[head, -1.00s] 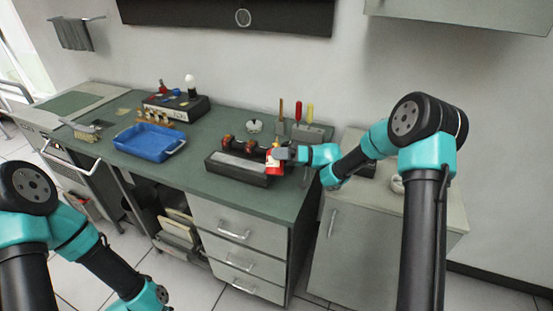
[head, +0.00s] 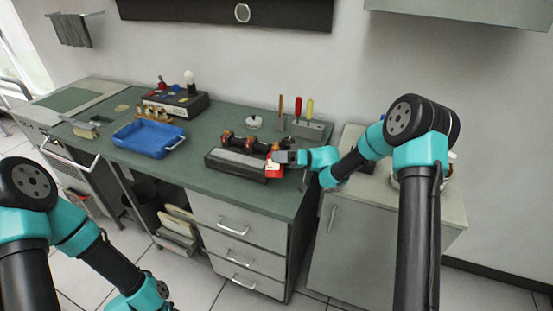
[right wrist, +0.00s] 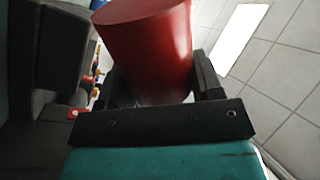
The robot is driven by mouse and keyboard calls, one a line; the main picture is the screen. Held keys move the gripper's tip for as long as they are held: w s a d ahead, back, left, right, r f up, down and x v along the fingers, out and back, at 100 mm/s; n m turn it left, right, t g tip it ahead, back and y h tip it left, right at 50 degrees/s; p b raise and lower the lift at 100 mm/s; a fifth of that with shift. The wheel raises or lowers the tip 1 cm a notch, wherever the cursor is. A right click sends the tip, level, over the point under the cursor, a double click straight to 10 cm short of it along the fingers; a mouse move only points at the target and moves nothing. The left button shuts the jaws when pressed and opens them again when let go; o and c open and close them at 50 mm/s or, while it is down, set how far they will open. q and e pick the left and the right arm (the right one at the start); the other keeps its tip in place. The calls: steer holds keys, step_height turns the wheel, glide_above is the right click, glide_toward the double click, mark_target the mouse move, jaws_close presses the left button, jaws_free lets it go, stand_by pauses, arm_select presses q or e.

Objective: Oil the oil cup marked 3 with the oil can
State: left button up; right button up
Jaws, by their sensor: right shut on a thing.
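The red oil can (head: 273,172) is held by my right gripper (head: 283,157) at the right end of the grey block on the bench. It looks tilted, and its spout is hard to make out. In the right wrist view the can's red body (right wrist: 150,45) sits between the two fingers of the right gripper (right wrist: 155,90), which are shut on it.
The grey block (head: 235,161) lies along the bench front. A blue tray (head: 150,141) is on the left, with a dark box (head: 176,105) behind it. A tool rack with handles (head: 308,128) and a small lidded pot (head: 254,123) stand behind the cups.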

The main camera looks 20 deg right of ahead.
mark_target(275, 150)
steer(key=shift+a+f, duration=0.25)
steer(key=shift+f, duration=0.05)
stand_by(0.4)
steer(key=shift+r, duration=0.1)
stand_by(2.6)
steer(key=shift+r, duration=1.95)
step_height(275, 150, up, 2)
steer(key=n+h, duration=0.1)
steer(key=n, duration=0.4)
steer(key=shift+r+n+g, duration=0.15)
steer(key=shift+n+g, duration=0.25)
steer(key=r+n, duration=0.1)
steer(key=n, duration=0.1)
steer(key=n+h, duration=0.1)
steer(key=n, duration=0.1)
steer(key=shift+r, duration=0.35)
